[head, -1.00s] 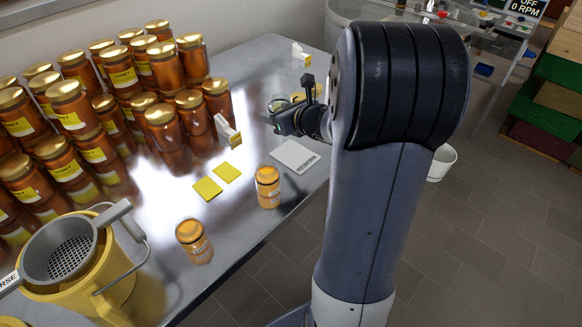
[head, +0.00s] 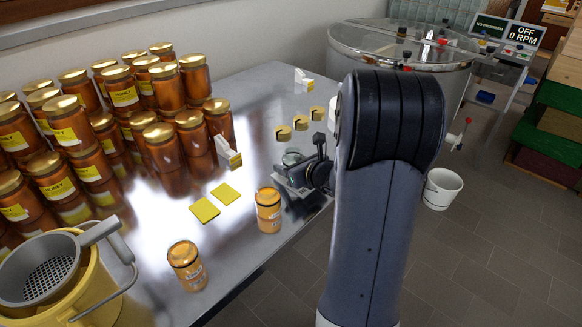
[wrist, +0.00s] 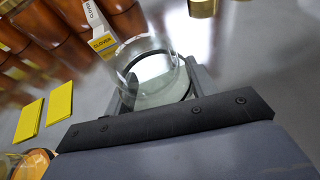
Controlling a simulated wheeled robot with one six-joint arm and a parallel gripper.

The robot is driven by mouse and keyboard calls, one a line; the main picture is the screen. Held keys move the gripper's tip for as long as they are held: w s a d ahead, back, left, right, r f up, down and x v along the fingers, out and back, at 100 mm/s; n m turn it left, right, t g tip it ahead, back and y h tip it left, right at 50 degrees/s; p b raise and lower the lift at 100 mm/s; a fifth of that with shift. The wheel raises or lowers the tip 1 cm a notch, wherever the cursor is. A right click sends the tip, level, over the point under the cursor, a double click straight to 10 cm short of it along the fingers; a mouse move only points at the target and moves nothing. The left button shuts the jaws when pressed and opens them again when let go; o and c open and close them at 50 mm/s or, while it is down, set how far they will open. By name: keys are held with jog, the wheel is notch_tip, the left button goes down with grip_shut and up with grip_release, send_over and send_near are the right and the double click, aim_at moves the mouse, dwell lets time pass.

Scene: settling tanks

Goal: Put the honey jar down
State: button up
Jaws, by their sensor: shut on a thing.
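My gripper (head: 292,167) is low over the steel table near its right edge, shut on a clear, open glass jar. In the wrist view the jar (wrist: 150,62) stands between the two jaws (wrist: 158,88) and looks empty, with the grey surface seen through it. Its rim (head: 291,156) shows in the head view. I cannot tell whether its base touches the surface. The white square plate seen earlier on the table is hidden by my gripper.
Two small amber jars (head: 268,210) (head: 187,266) stand near the front edge. Yellow cards (head: 205,210) lie left of my gripper, with a white label holder (head: 228,153) behind. Gold lids (head: 283,132) lie beyond. Many filled jars (head: 165,145) crowd the left; a yellow bucket (head: 95,290) is front left.

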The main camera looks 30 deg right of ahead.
jog(key=shift+f, duration=0.1)
jog(key=o, duration=1.1)
jog(key=shift+o, duration=0.2)
jog(key=shift+r, duration=0.25)
jog(key=p+v, duration=0.1)
jog(key=v, duration=1.1)
jog(key=shift+f, duration=0.1)
